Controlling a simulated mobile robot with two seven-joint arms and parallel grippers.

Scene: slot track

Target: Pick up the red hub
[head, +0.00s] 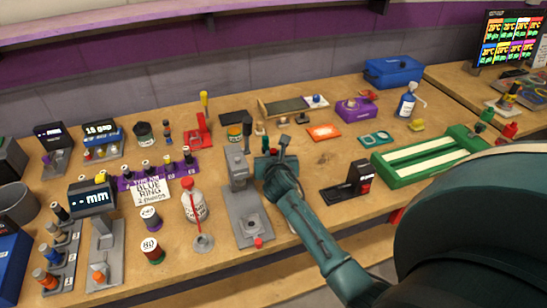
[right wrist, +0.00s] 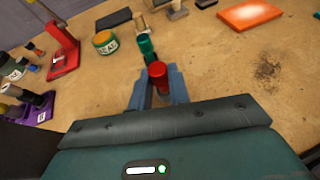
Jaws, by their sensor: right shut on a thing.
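The red hub (right wrist: 157,72) is a short red cylinder standing between the two blue-grey fingers of my right gripper (right wrist: 158,92) in the right wrist view. The fingers are shut on it. A small dark green peg-like piece (right wrist: 147,46) shows just beyond the hub. The lower part of the hub is hidden by the fingers. My left gripper is in neither view.
A grey press-like stand (head: 245,215) is close left of my right gripper. A black-and-red device (head: 360,178) and a green slotted track (head: 425,160) lie to the right. An orange pad (head: 323,131) lies behind. Bare wood shows around (right wrist: 255,65).

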